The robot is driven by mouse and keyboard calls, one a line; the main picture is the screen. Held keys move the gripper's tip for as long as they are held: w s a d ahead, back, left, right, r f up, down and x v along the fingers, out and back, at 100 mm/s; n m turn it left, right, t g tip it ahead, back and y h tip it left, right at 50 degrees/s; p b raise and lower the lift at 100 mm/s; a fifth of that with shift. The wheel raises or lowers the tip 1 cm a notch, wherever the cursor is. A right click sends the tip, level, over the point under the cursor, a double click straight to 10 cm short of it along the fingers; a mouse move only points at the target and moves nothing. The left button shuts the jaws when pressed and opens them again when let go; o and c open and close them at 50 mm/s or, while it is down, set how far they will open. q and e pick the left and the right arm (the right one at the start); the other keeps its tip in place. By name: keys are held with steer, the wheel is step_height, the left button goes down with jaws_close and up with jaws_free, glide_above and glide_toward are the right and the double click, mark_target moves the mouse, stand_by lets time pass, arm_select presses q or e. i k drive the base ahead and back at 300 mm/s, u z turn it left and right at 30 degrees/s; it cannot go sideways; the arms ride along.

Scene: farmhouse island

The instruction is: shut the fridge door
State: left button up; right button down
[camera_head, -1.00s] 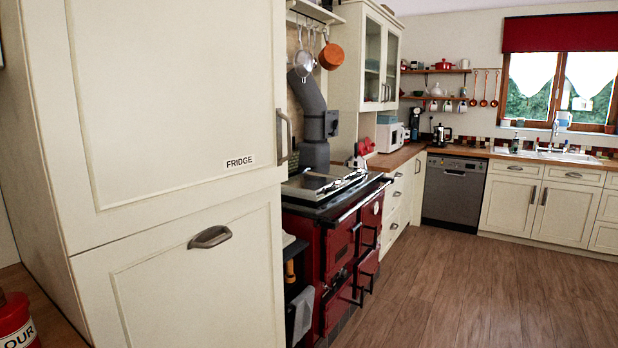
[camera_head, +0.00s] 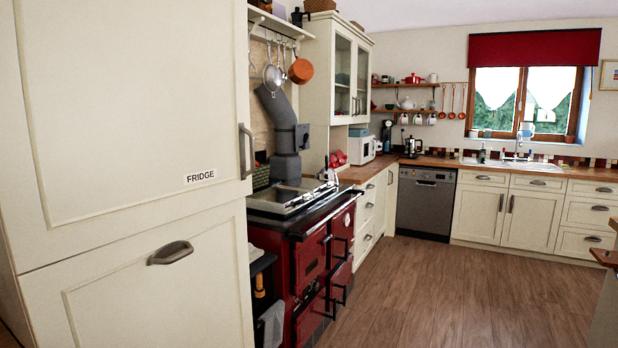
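The fridge door (camera_head: 125,110) is a tall cream panel at the left with a "FRIDGE" label (camera_head: 200,177) low on its face. Its upright metal handle (camera_head: 246,150) is on the right edge. The door looks flush with the cabinet, with only a thin seam above the lower panel (camera_head: 150,290); I cannot tell whether a small gap is left. The lower panel has its own curved handle (camera_head: 170,253). Neither of my grippers shows in the head view.
A red range cooker (camera_head: 310,260) stands just right of the fridge. A dishwasher (camera_head: 426,203) and cream cupboards (camera_head: 508,212) line the back. A counter edge (camera_head: 602,257) juts in at the right. The wooden floor (camera_head: 440,295) between is clear.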

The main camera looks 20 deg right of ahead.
mark_target(120, 118)
steer(key=z, duration=0.25)
steer(key=i, duration=1.35)
steer(key=u, duration=0.8)
